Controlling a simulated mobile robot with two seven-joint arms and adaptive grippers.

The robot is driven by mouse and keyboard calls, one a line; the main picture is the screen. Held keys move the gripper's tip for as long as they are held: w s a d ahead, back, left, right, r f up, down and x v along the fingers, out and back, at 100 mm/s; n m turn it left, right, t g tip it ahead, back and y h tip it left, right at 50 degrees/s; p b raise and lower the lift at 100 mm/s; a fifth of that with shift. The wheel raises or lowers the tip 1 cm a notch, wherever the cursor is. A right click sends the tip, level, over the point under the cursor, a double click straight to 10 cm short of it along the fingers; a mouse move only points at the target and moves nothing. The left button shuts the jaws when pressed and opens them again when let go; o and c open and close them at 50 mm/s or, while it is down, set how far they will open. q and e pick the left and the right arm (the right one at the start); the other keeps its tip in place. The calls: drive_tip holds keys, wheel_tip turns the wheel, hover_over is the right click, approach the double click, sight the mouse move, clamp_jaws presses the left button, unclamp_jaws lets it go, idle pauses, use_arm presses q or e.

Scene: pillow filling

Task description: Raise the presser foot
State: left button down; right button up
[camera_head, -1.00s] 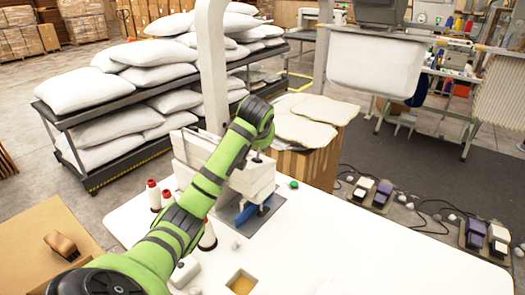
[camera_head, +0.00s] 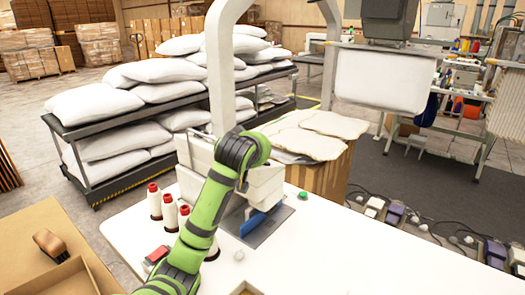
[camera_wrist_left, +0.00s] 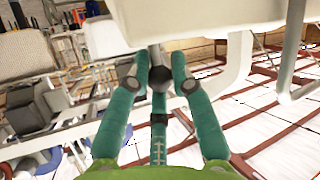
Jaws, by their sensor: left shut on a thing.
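The white sewing machine (camera_head: 262,190) stands on the white table, partly hidden by my left arm. My left gripper (camera_wrist_left: 160,82) shows in the left wrist view with its green fingers closed around a dark round knob (camera_wrist_left: 160,77). A short metal rod (camera_wrist_left: 155,55) runs from the knob up to the pale machine body (camera_wrist_left: 200,18). In the head view this gripper is hidden behind its own wrist, beside the machine head. A blue part (camera_head: 262,222) shows low on the machine, above a grey plate. I cannot make out the presser foot. My right gripper is not in view.
White thread cones (camera_head: 170,212) with red tops stand left of the machine, near my arm. The front right of the white table (camera_head: 350,255) is clear. Stacked cloth lies on a carton behind.

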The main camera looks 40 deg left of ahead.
use_arm(q)
drive_tip(key=c, duration=1.1)
unclamp_jaws()
drive_tip(key=v, duration=1.2)
